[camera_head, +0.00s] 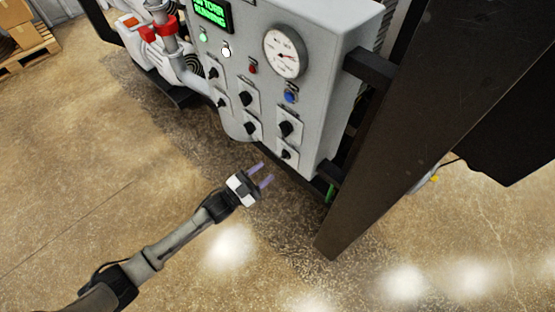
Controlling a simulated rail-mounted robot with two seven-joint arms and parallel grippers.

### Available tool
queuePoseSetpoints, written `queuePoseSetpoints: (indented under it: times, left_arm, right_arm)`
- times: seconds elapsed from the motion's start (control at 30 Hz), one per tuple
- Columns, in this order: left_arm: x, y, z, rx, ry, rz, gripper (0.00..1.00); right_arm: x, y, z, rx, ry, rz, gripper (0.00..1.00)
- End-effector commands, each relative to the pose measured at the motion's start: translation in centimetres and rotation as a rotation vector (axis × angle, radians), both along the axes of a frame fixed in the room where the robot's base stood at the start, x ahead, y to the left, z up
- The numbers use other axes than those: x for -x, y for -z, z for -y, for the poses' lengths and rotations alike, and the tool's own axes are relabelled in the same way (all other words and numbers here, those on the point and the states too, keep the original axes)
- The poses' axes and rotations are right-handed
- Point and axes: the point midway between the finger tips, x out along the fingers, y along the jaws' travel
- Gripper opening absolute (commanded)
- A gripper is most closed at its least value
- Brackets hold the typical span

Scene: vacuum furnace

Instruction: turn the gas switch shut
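The grey control panel (320,60) stands at the top centre. It carries several black rotary switches, among them an upper left one (246,98), a right one (286,128), a lower middle one (251,127) and a lowest right one (287,154). Their labels are too small to read, so I cannot tell which is the gas switch. My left gripper (265,174) is below the panel, apart from the switches. Its two purple fingertips are spread with nothing between them. My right gripper is not in view.
A round gauge (285,53), a blue button (291,97) and a green display (212,12) are on the panel. A dark frame post (400,130) rises at right. Red-handled pipework (165,32) is at left. The floor in front is clear.

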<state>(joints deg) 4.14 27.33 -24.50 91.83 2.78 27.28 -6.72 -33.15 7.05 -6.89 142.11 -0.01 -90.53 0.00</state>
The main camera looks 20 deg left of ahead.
Motion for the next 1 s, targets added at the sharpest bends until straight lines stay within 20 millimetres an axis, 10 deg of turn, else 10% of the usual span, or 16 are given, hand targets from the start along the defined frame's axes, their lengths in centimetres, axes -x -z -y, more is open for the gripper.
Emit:
queuePoseSetpoints:
  times: [0.83,1.0]
  left_arm:
    - [-4.4,-1.9,3.0,0.000,0.000,-0.001,0.37]
    - [-4.4,-1.9,3.0,0.000,0.000,-0.001,0.23]
  right_arm:
    - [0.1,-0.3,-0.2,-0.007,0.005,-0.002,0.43]
    - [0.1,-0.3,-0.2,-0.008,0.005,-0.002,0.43]
